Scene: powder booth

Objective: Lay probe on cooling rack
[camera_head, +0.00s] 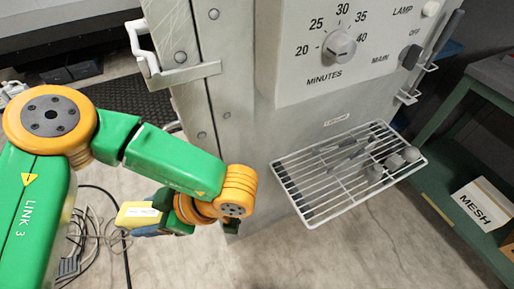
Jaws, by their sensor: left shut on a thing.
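The cooling rack (305,211) is a white wire shelf on the front of the grey oven cabinet, right of centre. Several grey pieces (375,172) lie on its right and back parts. My left arm reaches in from the left, and its wrist bends back left of the rack. My left gripper (157,212) is low beside the wrist, clear of the rack, with its fingers mostly hidden. A yellow and dark blue piece (138,214) shows there, seemingly the held probe, though its shape is unclear. My right gripper is out of view.
The cabinet carries a timer dial (340,46) above the rack. At the right, a green shelf unit (440,180) holds a box marked MESH (484,207). Cables (85,235) lie on the floor at left. The rack's front left wires are bare.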

